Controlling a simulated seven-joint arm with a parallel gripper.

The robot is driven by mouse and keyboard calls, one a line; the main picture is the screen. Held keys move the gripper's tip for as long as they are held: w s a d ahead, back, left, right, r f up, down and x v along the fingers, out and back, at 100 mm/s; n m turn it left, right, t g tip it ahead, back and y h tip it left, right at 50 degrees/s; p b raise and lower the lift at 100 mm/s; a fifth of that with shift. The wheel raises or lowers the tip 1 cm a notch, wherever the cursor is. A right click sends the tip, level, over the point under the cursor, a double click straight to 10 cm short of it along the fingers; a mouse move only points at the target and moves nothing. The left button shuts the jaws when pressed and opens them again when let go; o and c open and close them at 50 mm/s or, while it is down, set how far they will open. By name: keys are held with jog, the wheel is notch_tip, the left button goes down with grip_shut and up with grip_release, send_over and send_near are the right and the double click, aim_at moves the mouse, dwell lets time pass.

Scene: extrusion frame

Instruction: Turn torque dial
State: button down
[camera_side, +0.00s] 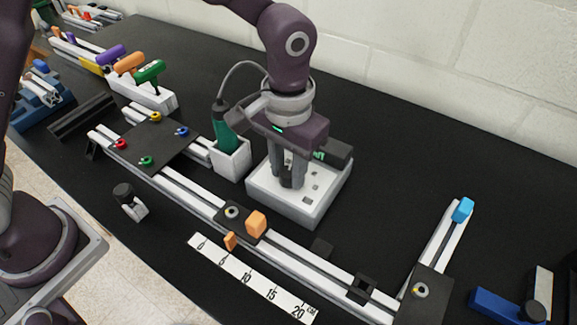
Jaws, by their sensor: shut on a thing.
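The white control box (318,205) stands on the black table near the middle of the side view. Several small grey marks or buttons show on its top, and a dark display with green characters (333,154) sits at its back. My gripper (291,180) points down over the left part of the box top, with its fingers shut on a small dark knob, which appears to be the torque dial (287,182). The fingers hide most of the dial, and its setting cannot be read.
A white ruler (255,281) lies nearer.

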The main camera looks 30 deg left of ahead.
jog(key=m, duration=0.5)
jog(key=shift+m, duration=0.3)
jog(key=m, duration=0.5)
jog(key=shift+m, duration=0.3)
jog(key=c, duration=1.1)
grip_release()
jog(key=shift+a, duration=0.1)
jog(key=shift+o, duration=0.2)
